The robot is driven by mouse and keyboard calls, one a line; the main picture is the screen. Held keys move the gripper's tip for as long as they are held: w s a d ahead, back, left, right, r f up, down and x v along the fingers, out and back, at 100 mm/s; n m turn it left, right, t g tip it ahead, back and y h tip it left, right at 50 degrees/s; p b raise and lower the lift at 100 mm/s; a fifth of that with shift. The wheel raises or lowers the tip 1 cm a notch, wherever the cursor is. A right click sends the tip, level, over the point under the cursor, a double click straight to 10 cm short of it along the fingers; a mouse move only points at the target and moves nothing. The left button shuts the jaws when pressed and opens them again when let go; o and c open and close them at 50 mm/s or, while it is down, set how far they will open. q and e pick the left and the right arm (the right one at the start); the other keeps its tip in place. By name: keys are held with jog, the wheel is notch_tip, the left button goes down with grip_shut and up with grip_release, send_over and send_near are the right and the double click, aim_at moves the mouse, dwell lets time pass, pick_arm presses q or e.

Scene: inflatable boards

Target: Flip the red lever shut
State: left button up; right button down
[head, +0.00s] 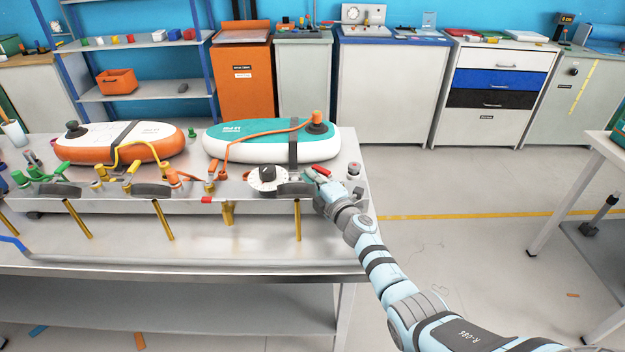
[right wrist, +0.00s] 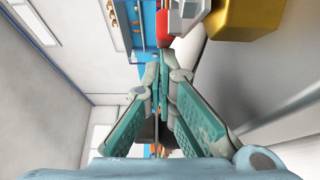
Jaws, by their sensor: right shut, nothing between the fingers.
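The red lever (head: 321,170) is at the right end of the metal bench panel, right beside the round white dial. My right gripper (head: 312,176) is at the lever, its fingers shut and empty. In the right wrist view the closed fingertips (right wrist: 163,68) point toward a red part (right wrist: 178,20), apparently the lever, just beyond them. I cannot tell whether they touch it. The gripper partly hides the lever's base in the head view. My left gripper is not in view.
A white dial with a black knob (head: 268,174) is left of the gripper. Behind are a teal inflatable board (head: 240,134) and an orange one (head: 85,150). Coloured valves and hoses line the panel's left. A grey knob (head: 354,168) stands to the right. Open floor lies right of the bench.

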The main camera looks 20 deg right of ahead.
jog(key=shift+s+d, duration=0.1)
dwell(0.5)
jog(key=shift+s+f, duration=0.1)
jog(key=shift+s, duration=0.2)
jog(key=s+d, duration=0.1)
jog(key=s, duration=1)
